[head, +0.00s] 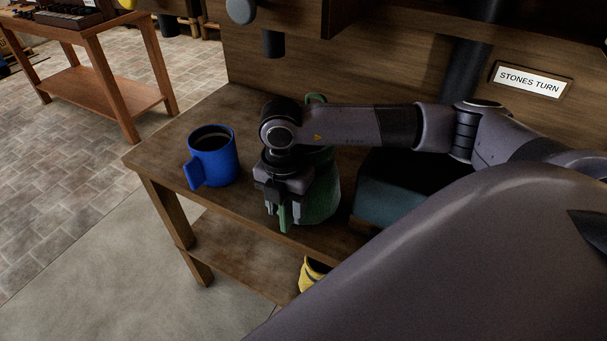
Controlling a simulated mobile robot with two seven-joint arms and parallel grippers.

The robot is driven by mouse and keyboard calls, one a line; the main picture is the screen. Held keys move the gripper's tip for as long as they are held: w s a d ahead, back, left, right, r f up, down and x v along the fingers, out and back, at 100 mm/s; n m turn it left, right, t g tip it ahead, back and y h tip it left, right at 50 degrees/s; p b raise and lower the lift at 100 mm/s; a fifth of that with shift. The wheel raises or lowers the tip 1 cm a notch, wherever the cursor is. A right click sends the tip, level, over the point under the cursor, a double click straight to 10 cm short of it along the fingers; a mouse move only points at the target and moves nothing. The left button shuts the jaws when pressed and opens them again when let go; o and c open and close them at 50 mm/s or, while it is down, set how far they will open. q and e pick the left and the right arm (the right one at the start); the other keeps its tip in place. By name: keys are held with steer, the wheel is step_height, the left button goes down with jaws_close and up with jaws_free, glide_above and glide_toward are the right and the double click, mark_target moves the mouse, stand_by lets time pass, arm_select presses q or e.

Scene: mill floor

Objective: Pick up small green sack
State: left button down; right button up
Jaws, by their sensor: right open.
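The small green sack (323,196) stands on the wooden bench (165,150), partly hidden behind my right gripper and forearm. A bit of green shows above the arm, at the sack's top. My right gripper (284,220) is open and points down at the front left side of the sack. The green of the sack shows right beside the fingers; I cannot tell whether they touch it. My left gripper is not in view.
A blue mug (212,158) stands left of the sack on the bench. A dark teal box (384,202) is close on the right. A yellow item (311,274) shows below the bench top. A wall panel with a "STONES TURN" sign (530,80) rises behind.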

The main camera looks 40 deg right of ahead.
steer(key=shift+f, duration=0.2)
jaws_close()
steer(key=shift+r, duration=0.2)
